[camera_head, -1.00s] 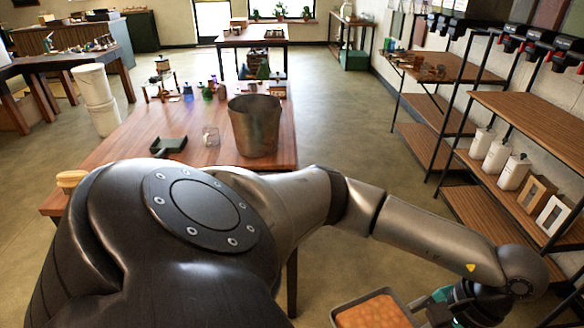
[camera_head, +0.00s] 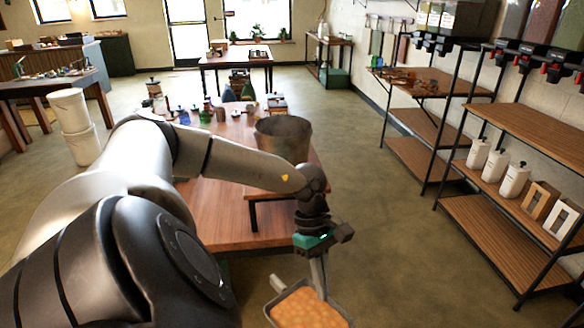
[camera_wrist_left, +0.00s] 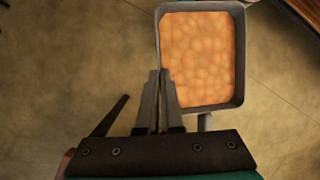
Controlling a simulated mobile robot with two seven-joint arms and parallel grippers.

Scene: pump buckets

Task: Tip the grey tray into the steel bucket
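The grey tray (camera_head: 308,306) is full of orange-brown lumps and hangs over the floor at the bottom of the head view. In the left wrist view the tray (camera_wrist_left: 203,107) shows from above. My left gripper (camera_head: 319,278) is shut on one wall of the tray. In the left wrist view its two fingers (camera_wrist_left: 161,80) are close together at the tray's left wall. The steel bucket (camera_head: 283,140) stands upright on the wooden table, beyond my left arm and partly hidden by it. My right gripper is in neither view.
The wooden table (camera_head: 200,215) lies between the tray and the bucket, with small jars and bottles toward its far end. White buckets (camera_head: 72,125) are stacked on the floor at left. Shelving (camera_head: 540,125) stands at right, with clear floor (camera_head: 400,240) before it.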

